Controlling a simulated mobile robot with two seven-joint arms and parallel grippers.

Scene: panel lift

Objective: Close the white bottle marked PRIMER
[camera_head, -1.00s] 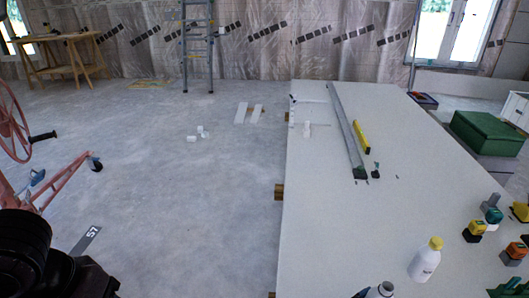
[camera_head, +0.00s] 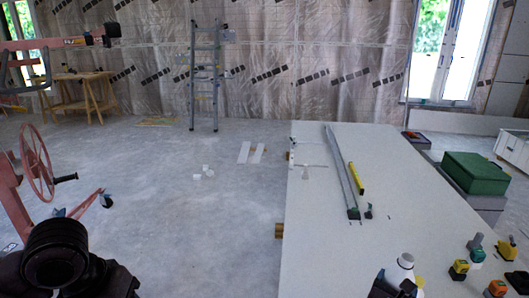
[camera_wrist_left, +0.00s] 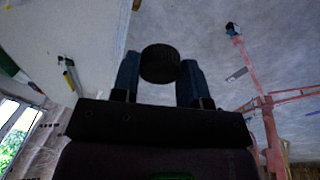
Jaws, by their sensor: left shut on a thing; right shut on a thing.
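A white bottle (camera_head: 400,272) stands out at the bottom of the head view, roughly upright, with a narrow neck and no black cap on it. My right gripper (camera_head: 388,288) is shut around its body; any PRIMER marking is too small to read. My left gripper (camera_wrist_left: 160,75) is shut on a round black ribbed cap (camera_wrist_left: 160,62), held between its dark blue fingers in the left wrist view. In the head view my left arm is at the bottom left, far from the bottle.
A red wheeled lift (camera_head: 35,165) stands left.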

